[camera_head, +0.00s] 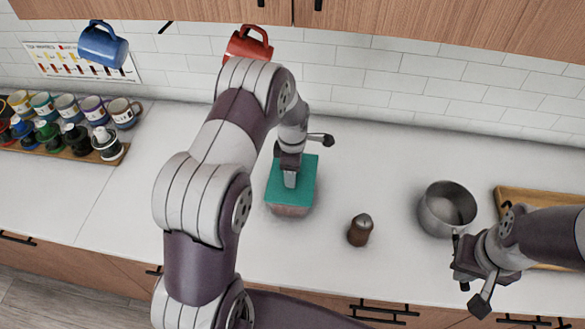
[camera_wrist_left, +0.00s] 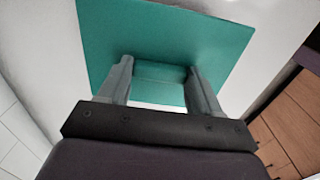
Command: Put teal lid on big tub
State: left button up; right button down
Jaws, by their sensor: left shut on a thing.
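The teal lid (camera_head: 303,168) is a square plate with a raised grip on top. It sits on or just above the big tub (camera_head: 291,210), whose pinkish front wall shows beneath the lid's near edge. I cannot tell if the lid touches the rim. My left gripper (camera_head: 290,180) points down at the lid's middle. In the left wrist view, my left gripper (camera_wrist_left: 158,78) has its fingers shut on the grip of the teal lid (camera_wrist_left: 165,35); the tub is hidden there. My right gripper (camera_head: 468,281) is apart with its fingers spread, at the counter's front right.
A brown shaker (camera_head: 360,230) and a metal pot (camera_head: 447,209) stand right of the tub. A wooden tray (camera_head: 520,197) lies at the far right. Several mugs and bottles stand on the left. Blue (camera_head: 102,45) and red (camera_head: 248,45) mugs hang by the wall.

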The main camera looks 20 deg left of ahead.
pick_arm(q)
jog(key=shift+f, duration=0.35)
dwell(1.0)
jog(key=o, duration=1.1)
jog(key=shift+r+b, duration=0.2)
jog(key=shift+b, duration=0.15)
notch_tip(320, 180, up, 12)
jog(key=b, duration=0.3)
jog(key=shift+r, duration=0.15)
